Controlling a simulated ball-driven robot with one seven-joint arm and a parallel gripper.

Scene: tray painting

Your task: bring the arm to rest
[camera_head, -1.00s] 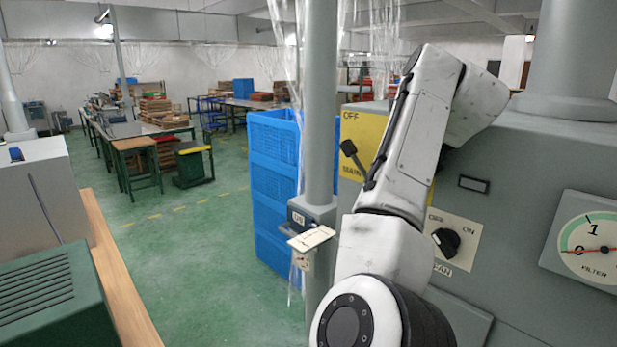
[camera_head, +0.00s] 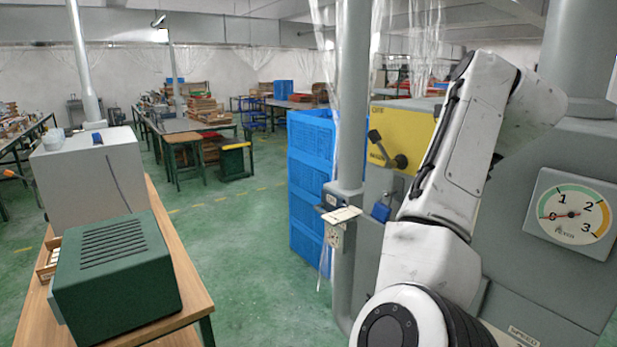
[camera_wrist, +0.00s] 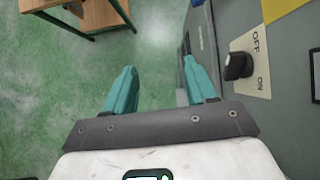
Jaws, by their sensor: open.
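My white arm (camera_head: 462,155) stands bent upward at the right of the head view, in front of the grey machine. Its far end leans away to the right, and my gripper is not visible in that view. In the wrist view my gripper (camera_wrist: 160,82) shows two teal fingers, apart with nothing between them. Green floor lies beyond the left finger, and the grey machine is beside the right one.
The grey machine (camera_head: 590,275) with its round gauge (camera_head: 571,206) is close on the right. A grey post (camera_head: 352,100) and stacked blue crates (camera_head: 311,185) stand mid-view. A wooden bench (camera_head: 185,270) carries a green box (camera_head: 115,265) at left. Green floor between is clear.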

